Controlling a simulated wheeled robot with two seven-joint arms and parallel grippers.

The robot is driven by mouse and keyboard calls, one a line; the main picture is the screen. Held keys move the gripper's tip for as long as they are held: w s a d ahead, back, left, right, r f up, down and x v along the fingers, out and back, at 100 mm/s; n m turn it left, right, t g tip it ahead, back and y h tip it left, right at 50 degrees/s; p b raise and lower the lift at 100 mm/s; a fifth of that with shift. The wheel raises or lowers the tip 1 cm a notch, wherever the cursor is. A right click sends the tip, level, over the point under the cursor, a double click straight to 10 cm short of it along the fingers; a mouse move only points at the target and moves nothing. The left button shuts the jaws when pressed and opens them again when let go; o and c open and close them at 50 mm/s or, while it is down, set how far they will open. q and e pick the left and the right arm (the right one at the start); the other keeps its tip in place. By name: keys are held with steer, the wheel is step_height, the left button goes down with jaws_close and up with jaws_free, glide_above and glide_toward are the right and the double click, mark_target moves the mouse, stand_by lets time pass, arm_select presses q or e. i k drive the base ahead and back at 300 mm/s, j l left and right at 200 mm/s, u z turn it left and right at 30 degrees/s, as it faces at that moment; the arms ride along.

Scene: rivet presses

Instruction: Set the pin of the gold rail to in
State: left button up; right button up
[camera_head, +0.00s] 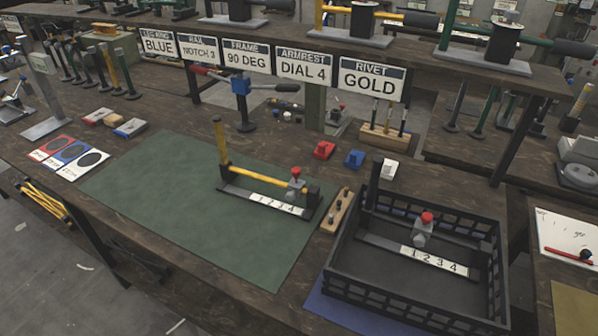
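The gold rail (262,181) stands on the green mat (170,195), with a yellow bar, a yellow upright post at its left end and a dark base. A white strip (272,203) numbered 1 to 4 lies along its front. A grey carriage with a red-topped pin (296,172) sits near the right end of the bar, by the 4. How deep the pin sits is too small to tell. A similar black rail (378,243) with a red-topped pin lies in the black crate (345,280). Neither gripper is in view.
A wooden block with several holes (338,210) lies between the mat and the crate. Red (324,150), blue (354,159) and white (389,168) blocks lie behind. Signs hang from the shelf above, including RIVET GOLD (371,79). The mat's left and front are clear.

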mark_target(297, 172)
steer(key=j, duration=0.7)
steer(key=k+j, duration=0.1)
steer(key=j, duration=0.55)
steer(key=j+z, duration=0.1)
steer(key=j, duration=0.6)
steer(key=k+j, duration=0.1)
steer(key=j, duration=0.55)
